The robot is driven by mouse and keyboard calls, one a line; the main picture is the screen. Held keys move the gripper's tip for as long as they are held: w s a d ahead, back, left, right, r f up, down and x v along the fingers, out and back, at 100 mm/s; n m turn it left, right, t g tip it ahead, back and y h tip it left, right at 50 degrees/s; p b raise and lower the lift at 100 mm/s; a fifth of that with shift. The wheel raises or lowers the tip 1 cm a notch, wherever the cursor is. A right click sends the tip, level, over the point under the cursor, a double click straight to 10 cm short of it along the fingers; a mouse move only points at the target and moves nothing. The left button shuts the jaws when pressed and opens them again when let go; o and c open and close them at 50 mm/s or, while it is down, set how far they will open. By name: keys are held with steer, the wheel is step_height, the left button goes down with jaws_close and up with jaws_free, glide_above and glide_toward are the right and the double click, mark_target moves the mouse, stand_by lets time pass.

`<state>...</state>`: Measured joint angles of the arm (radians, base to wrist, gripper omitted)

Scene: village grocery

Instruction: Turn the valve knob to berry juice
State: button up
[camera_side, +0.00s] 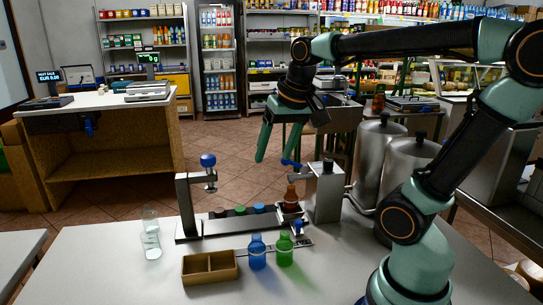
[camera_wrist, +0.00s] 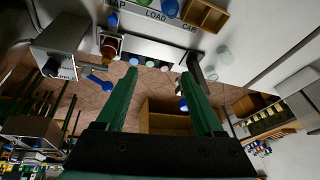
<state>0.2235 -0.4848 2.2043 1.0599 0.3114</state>
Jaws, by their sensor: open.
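A metal dispenser box (camera_side: 325,192) stands right of the middle on the counter, and in the wrist view it is at upper left (camera_wrist: 62,32). A blue lever (camera_side: 291,163) sticks out to the box's left. A bottle of dark red-brown liquid (camera_side: 290,200) stands beside the box. My gripper (camera_side: 274,158) is open and empty, above and left of the box, with its fingers (camera_wrist: 160,73) apart from the knob.
Two metal tanks (camera_side: 372,150) stand behind the box at right. A press with a blue knob (camera_side: 208,160) stands at left. Blue (camera_side: 257,253) and green (camera_side: 284,250) bottles, a wooden tray (camera_side: 209,280) and a clear bottle (camera_side: 151,245) are in front. The counter's front left is clear.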

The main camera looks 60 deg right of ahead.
steer(key=w+d+r+m+g, duration=0.1)
steer(key=d+r+m+g, duration=0.1)
steer(key=d+m, duration=0.8)
steer(key=m+g+y, duration=0.1)
steer(key=m+g, duration=0.1)
steer(key=m, duration=0.5)
glide_toward(328, 160)
step_height(328, 160, down, 9)
steer(key=shift+s+r, duration=0.1)
steer(key=shift+r, duration=0.05)
jaws_close()
